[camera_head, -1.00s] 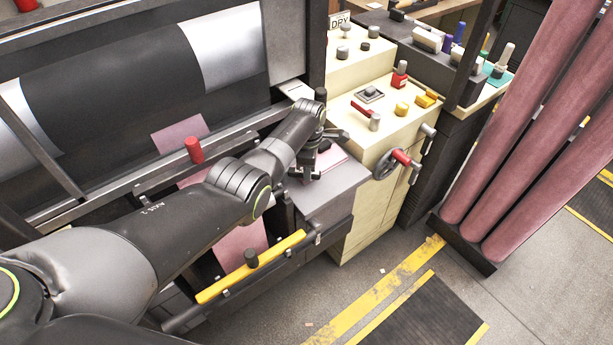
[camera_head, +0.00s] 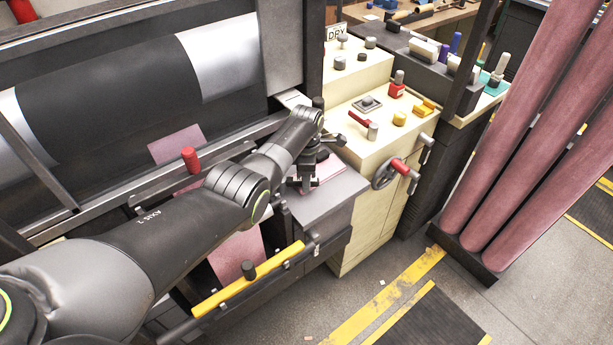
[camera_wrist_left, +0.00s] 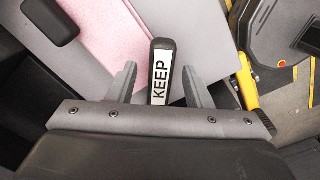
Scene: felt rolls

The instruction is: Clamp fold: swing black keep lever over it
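The black keep lever (camera_wrist_left: 162,72), with a white KEEP label, stands between the two grey fingers of my left gripper (camera_wrist_left: 160,84) in the left wrist view. The fingers are open, with a gap visible on each side of the lever. In the head view my left gripper (camera_head: 306,186) points down over the grey ledge beside the pink felt (camera_head: 326,170); the lever is hard to make out there. The felt (camera_wrist_left: 112,38) lies flat beyond the lever in the left wrist view. My right gripper is not in view.
A yellow bar (camera_head: 250,278) with a black knob runs along the front. A red-handled lever (camera_head: 190,160) stands left of my arm. A cream cabinet (camera_head: 360,215) with a handwheel (camera_head: 385,174) is at the right. Pink rolls (camera_head: 520,150) stand farther right.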

